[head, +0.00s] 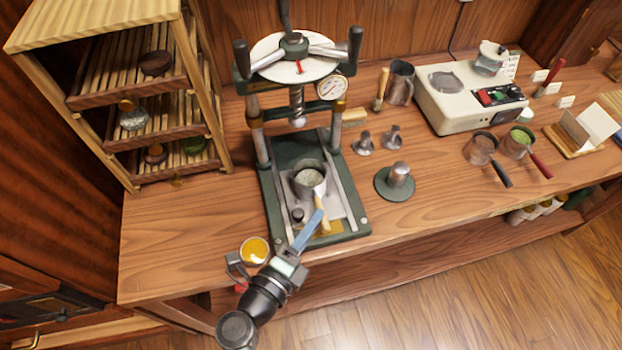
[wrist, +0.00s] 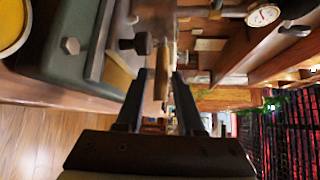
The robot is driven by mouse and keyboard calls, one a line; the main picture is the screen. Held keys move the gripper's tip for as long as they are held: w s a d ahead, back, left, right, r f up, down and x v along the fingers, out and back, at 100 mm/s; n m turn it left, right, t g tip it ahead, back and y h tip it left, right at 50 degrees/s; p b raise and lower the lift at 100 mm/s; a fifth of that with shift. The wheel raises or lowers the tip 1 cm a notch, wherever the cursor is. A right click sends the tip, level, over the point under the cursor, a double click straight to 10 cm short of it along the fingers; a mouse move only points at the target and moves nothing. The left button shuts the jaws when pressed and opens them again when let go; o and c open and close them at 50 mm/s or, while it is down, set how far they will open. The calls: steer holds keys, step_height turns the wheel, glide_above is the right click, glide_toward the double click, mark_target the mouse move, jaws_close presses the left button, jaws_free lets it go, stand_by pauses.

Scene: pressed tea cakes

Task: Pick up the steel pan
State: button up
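A round steel pan (head: 308,178) with pale contents stands on the green press bed. A wooden handle (head: 322,215) reaches from it toward the front edge; I cannot tell how the two join. Two other small metal pans, one with a black handle (head: 481,148) and one with a red handle and green contents (head: 517,141), sit at the right. My gripper (head: 312,226) is over the press's front edge beside the wooden handle. In the wrist view my gripper (wrist: 160,90) is open, with the wooden handle (wrist: 162,66) in line between its fingers, contact unclear.
The press (head: 273,202) has uprights, a top wheel (head: 285,60) and a dial (head: 332,88). A dish with yellow contents (head: 254,250) is close left of my gripper.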

mark_target(327, 212)
steer(key=shift+x, duration=3.2)
steer(key=shift+r, duration=0.1)
steer(key=shift+c, duration=0.2)
jaws_close()
